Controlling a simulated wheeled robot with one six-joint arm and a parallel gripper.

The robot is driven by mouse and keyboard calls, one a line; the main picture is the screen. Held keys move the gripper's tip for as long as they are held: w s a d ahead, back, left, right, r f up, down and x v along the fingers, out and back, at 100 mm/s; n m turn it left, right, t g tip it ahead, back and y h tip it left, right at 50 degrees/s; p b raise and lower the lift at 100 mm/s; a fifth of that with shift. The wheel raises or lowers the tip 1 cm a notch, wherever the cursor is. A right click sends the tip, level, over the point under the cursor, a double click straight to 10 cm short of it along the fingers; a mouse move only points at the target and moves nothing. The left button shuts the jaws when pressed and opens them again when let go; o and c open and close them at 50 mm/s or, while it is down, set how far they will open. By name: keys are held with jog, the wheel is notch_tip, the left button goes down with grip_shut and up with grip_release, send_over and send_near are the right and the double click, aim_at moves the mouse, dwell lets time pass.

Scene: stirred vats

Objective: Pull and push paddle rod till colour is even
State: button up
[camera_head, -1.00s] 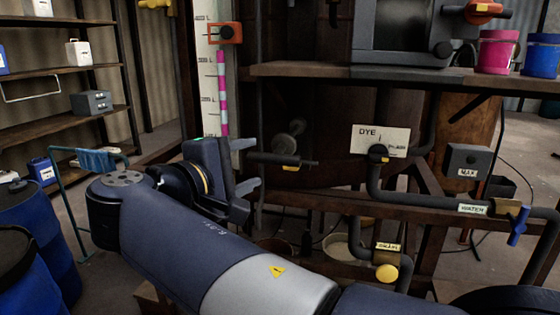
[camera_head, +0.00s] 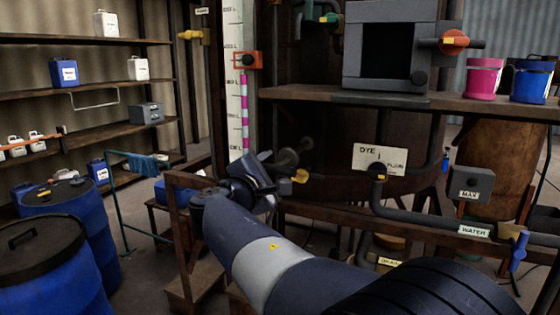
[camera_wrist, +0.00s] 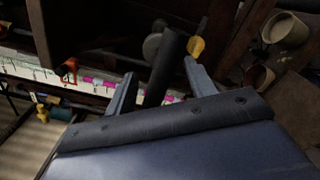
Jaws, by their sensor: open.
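A dark paddle rod with a yellow tab (camera_head: 300,176) and a grey disc (camera_head: 289,157) sticks out from the vat's dark front, just beyond my gripper (camera_head: 276,172) in the head view. In the wrist view the dark rod (camera_wrist: 166,60) runs between the two open fingers of my gripper (camera_wrist: 159,68). The grey disc (camera_wrist: 152,47) and yellow tab (camera_wrist: 196,48) lie beyond the fingertips. I cannot tell whether either finger touches the rod. The liquid and its colour are out of sight.
A level scale (camera_head: 238,90) with pink marks stands left of the vat. A DYE plate (camera_head: 380,158), a WATER pipe (camera_head: 474,231) and a MAX box (camera_head: 470,184) are to the right. Pink (camera_head: 484,78) and blue (camera_head: 530,80) buckets stand on a shelf. Blue drums (camera_head: 50,265) stand at left.

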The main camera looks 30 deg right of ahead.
aim_at(280, 164)
jog(key=shift+p+x, duration=0.35)
jog(key=shift+x, duration=1.6)
jog(key=shift+c, duration=0.3)
grip_shut()
